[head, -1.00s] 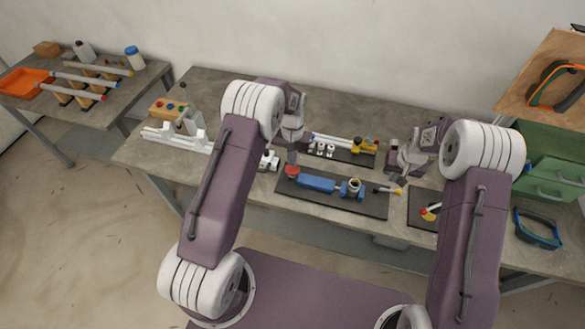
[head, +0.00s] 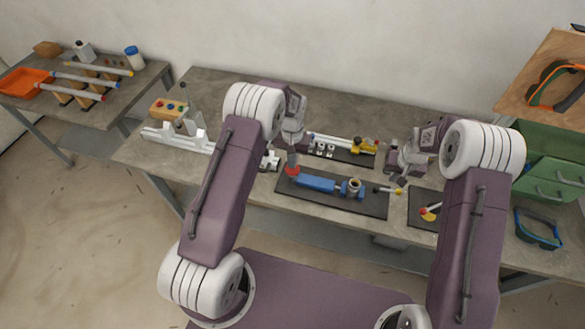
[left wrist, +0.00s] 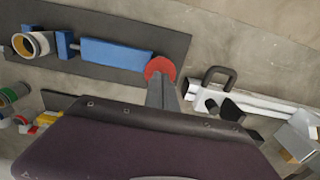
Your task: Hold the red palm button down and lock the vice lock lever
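The red palm button (head: 291,171) is at the left end of a dark board with a blue vice (head: 318,184). My left gripper (head: 292,163) is directly over the button. In the left wrist view its fingers (left wrist: 161,88) are together with nothing between them, and their tips meet the red button (left wrist: 159,67); how far it is pressed cannot be told. A lever with a yellow end (head: 390,190), seemingly the vice lock lever, is at the board's right end. My right gripper (head: 402,181) is just above this lever; its finger gap is too small to judge.
A ring-shaped part (head: 354,185) sits at the vice's right end. Another dark panel with a red and yellow lever (head: 430,212) is to the right. A yellow-ended fixture (head: 362,145) stands behind the vice, and white clamps (head: 185,137) lie to the left.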

